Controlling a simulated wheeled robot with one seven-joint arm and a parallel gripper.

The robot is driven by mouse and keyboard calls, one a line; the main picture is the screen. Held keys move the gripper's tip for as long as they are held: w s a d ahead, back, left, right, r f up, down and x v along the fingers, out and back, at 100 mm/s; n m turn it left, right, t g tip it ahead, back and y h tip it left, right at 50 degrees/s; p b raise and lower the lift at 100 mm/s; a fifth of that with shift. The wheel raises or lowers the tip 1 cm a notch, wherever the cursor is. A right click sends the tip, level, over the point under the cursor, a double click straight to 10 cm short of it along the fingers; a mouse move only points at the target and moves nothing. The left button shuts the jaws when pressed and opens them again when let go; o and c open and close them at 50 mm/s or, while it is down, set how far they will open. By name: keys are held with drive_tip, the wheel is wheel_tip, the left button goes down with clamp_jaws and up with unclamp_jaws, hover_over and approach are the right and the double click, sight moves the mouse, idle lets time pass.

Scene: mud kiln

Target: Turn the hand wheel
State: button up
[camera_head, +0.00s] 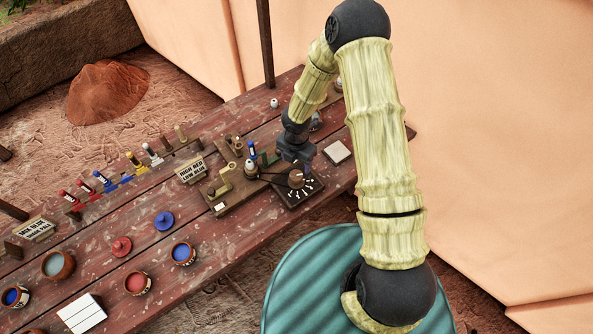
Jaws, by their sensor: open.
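A brown round knob (296,178) stands on a dark square plate (312,190) with white marks around it, near the right part of the plank table. It looks like the hand wheel, but it is small and I cannot make out a rim or spokes. My gripper (298,164) is dark and points down just above and behind the knob. It is open, and I see nothing held in it. The fingertips are small and partly merge with the dark parts around them, so I cannot tell whether they touch the knob.
A wooden board with blocks (228,192) stands left of the dark plate.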

sight(296, 174)
wheel_tip(296, 174, down, 7)
drive_tip(key=shift+f+p, duration=0.1)
drive_tip(key=shift+p, duration=0.4)
drive_tip(key=c, duration=1)
